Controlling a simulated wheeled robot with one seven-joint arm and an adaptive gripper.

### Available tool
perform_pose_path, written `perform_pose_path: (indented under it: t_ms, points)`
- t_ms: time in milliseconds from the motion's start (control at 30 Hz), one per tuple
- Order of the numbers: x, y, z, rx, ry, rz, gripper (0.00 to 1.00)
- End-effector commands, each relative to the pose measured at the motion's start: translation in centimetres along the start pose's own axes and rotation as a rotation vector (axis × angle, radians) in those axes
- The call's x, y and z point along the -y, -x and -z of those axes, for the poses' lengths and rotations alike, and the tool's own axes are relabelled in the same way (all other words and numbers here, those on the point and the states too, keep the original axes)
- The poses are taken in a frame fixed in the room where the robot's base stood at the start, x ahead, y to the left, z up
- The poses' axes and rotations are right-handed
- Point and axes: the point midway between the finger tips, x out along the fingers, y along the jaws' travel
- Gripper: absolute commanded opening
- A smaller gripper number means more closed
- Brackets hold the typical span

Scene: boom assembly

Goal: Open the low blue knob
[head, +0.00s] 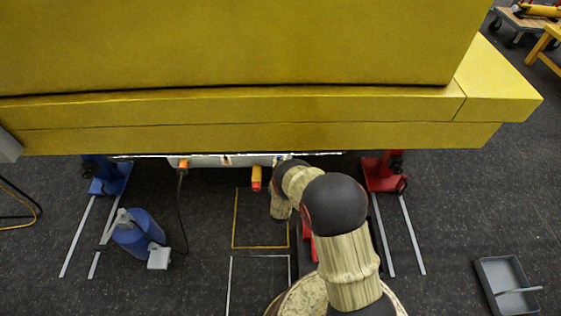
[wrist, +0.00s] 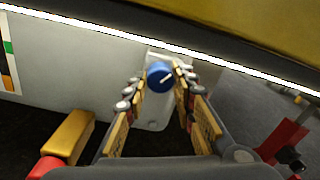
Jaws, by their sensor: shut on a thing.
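The blue knob (wrist: 160,77), round with a white pointer mark, sits on a pale plate (wrist: 150,118) under the yellow boom. The pointer slants up to the right. My gripper (wrist: 161,78) reaches toward the plate with a finger on either side of the knob, shut on it. The exact contact at the fingertips is small and hard to see. In the head view my arm hides the gripper and most of the knob's area.
The yellow boom (head: 250,105) overhangs closely above. A yellow-and-red handle (wrist: 72,138) sticks out left of my gripper. A red stand (head: 382,173) is to the right, a blue stand (head: 108,180) and blue canister (head: 137,232) to the left. Floor at far right is mostly open.

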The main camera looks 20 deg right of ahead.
Motion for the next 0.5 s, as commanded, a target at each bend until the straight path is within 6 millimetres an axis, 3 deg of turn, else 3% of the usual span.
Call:
perform_pose_path:
  t_ms: [500]
  points:
    - [0.06, 0.07, 0.22, -0.006, -0.067, 0.001, 0.01]
